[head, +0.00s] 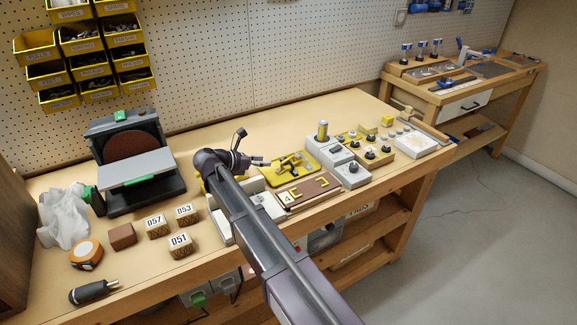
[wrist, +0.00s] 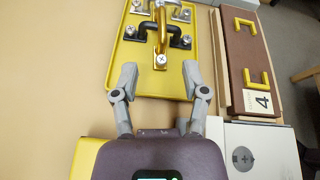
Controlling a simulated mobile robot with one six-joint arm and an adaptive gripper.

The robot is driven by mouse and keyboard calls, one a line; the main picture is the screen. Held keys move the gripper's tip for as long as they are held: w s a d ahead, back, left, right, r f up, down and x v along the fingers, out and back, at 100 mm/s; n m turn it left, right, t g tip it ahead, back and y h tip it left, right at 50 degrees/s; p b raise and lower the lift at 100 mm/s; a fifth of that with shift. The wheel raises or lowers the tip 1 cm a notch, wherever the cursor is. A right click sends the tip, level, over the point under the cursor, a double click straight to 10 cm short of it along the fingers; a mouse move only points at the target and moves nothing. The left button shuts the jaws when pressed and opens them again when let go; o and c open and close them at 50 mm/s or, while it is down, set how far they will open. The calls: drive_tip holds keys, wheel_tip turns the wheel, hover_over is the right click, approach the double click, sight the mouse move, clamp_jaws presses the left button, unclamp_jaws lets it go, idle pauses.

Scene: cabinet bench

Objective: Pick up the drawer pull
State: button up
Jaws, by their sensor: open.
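A yellow tray (head: 307,176) holds several drawer pulls; it also shows in the wrist view (wrist: 174,82). A brass-coloured pull (wrist: 161,30) runs lengthwise in the tray, with a screw at its near end. It lies across or over a black pull (wrist: 145,33), and a silver pull (wrist: 181,13) is farther back. My gripper (wrist: 159,78) is open and empty, with its fingertips over the near end of the tray, either side of the brass pull's line and short of it. In the head view my gripper (head: 259,162) is at the tray's left, partly hidden by my arm.
A brown board (wrist: 246,45) with yellow pulls and a "4" label lies right of the tray. A pale box (wrist: 262,150) is nearer. A sander (head: 130,165) and numbered blocks (head: 180,245) stand left. Grey boxes with knobs (head: 350,172) stand right.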

sight(279, 163)
drive_tip(key=shift+b+x, duration=0.35)
drive_tip(key=shift+x, duration=1.1)
drive_tip(key=shift+w, duration=0.1)
drive_tip(key=shift+f+b+x, duration=0.25)
drive_tip(key=shift+b+x, duration=0.7)
drive_tip(key=shift+x, duration=1)
drive_tip(key=shift+w+d+f, duration=0.15)
drive_tip(key=shift+d, duration=0.35)
clamp_jaws()
